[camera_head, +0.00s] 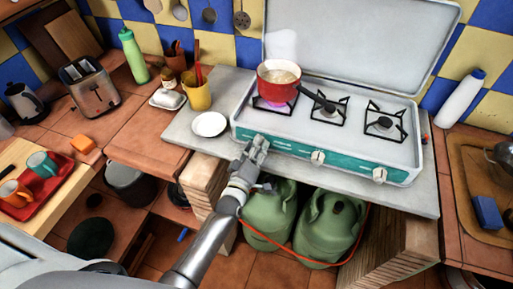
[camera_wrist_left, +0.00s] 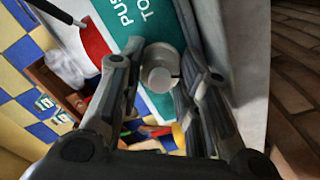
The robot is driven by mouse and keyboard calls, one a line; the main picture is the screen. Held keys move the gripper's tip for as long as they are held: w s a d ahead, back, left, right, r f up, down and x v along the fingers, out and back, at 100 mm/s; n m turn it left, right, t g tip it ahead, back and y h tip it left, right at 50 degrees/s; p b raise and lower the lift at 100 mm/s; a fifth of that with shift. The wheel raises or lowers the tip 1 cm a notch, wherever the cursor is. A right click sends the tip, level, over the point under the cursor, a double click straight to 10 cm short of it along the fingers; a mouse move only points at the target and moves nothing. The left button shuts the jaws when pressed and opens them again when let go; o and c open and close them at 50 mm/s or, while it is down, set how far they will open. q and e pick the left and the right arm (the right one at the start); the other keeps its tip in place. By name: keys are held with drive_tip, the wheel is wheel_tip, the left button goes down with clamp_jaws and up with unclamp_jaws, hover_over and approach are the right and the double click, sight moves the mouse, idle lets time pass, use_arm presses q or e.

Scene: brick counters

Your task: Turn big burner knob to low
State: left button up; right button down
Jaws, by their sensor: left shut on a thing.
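The camping stove (camera_head: 325,150) has a teal front panel with a middle knob (camera_head: 317,157) and a right knob (camera_head: 379,174) in plain view. My left gripper (camera_head: 258,145) is at the left end of this panel and hides the left knob in the head view. In the left wrist view a round grey burner knob (camera_wrist_left: 160,68) sits between the two fingers of my left gripper (camera_wrist_left: 162,80), which is shut on it. A red pot (camera_head: 277,85) stands on the left burner, with a purple-pink glow below it. My right gripper is not in view.
Two green gas bottles (camera_head: 268,215) with a red hose stand under the counter, close to my left arm. A white plate (camera_head: 209,124) lies left of the stove. The pot's dark handle points right over the stove top.

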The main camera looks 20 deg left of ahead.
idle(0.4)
use_arm(q)
drive_tip(key=o, duration=1)
drive_tip(key=shift+o, duration=0.2)
drive_tip(key=shift+s+f, duration=0.1)
drive_tip(key=shift+s, duration=0.15)
drive_tip(key=s, duration=0.7)
drive_tip(key=shift+s+a+r, duration=0.15)
drive_tip(key=shift+s+r, duration=0.1)
